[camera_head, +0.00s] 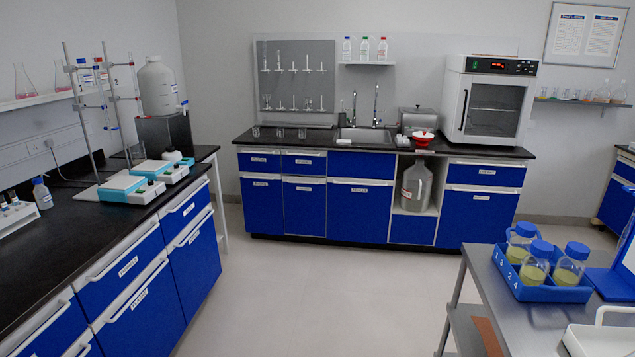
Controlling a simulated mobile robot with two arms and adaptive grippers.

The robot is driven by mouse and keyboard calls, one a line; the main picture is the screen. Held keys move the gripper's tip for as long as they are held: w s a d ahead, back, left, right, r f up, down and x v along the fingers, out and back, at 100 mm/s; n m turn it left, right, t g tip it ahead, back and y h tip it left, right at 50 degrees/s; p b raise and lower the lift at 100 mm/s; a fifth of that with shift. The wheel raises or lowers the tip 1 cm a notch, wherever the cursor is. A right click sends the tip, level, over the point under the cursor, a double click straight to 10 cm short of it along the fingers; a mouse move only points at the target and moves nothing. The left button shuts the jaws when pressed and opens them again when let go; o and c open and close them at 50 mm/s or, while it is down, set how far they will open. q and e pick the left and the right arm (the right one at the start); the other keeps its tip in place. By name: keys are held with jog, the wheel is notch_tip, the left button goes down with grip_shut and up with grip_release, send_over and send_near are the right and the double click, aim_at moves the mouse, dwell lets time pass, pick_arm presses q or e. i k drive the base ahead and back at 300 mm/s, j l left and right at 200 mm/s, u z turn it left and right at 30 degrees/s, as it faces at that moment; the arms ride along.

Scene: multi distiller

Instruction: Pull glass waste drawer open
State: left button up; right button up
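Blue drawers and cabinet fronts with white labels line the back bench (362,197) and the left bench (127,267). The labels are too small to read, so I cannot tell which front is the glass waste drawer. The back bench has narrow upper drawers at its left (304,164), a wide front under the sink (362,167) and another drawer (486,175) below the oven. All the fronts I can see look closed. Neither of my grippers shows in the head view.
Open floor (300,290) lies between the benches. A metal table (500,310) at the lower right carries a blue rack (545,291) of lidded bottles. A large clear bottle (416,185) stands in an open bay of the back bench. Hotplates (125,188) sit on the left bench.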

aim_at(304, 197)
jog(key=i, duration=2.65)
